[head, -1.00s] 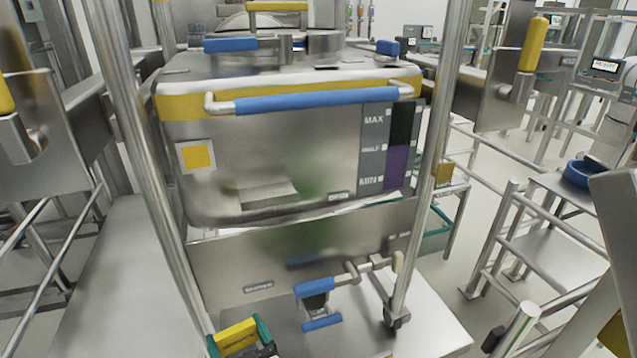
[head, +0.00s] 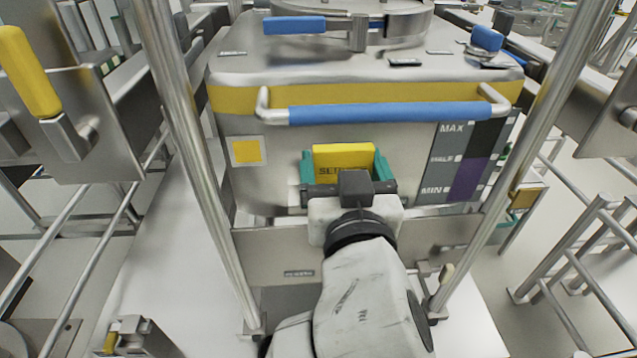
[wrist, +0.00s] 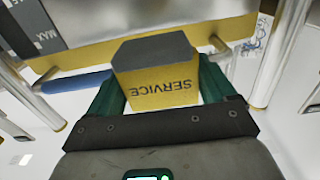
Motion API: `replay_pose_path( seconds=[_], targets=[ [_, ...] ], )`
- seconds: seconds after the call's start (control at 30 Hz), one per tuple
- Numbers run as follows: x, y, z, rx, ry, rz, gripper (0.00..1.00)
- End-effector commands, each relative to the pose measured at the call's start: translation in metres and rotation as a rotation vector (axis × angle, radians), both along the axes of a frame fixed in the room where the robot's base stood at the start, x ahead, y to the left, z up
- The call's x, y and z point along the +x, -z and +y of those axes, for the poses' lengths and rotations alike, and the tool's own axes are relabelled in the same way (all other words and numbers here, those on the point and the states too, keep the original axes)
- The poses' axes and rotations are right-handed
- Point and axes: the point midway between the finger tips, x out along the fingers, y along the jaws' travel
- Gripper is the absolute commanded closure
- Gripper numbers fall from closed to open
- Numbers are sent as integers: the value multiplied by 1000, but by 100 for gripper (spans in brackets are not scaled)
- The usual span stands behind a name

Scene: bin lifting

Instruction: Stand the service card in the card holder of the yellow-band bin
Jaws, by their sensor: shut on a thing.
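The yellow service card (head: 343,156) is between the teal fingers of my gripper (head: 345,163), in front of the yellow-band bin (head: 290,180). In the wrist view my gripper (wrist: 162,76) is shut on the card (wrist: 165,90), whose word SERVICE reads upside down there. A dark grey piece (wrist: 152,50) covers or forms the card's far end. I cannot tell whether it is the card or the holder. The card holder on the bin front is not clearly seen; my gripper and wrist block that area in the head view. The bin's yellow band (head: 235,98) runs above the card.
A blue handle bar (head: 385,106) juts out above the card. A steel post (head: 178,120) stands to the left and another (head: 520,140) to the right of the bin. A yellow-handled lever (head: 30,75) is at the far left.

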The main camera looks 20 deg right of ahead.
Motion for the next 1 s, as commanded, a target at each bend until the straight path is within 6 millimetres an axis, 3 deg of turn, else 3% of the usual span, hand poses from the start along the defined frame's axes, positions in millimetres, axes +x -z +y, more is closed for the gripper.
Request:
replay_pose_path(
  seconds=[0.17,0.47,0.6,1.0],
  targets=[
    [25,9,-4,-3,-5,4,48],
    [92,39,-16,-4,-4,3,48],
    [111,67,-19,-4,-4,4,48],
    [137,103,-24,-3,-5,3,48]
  ],
)
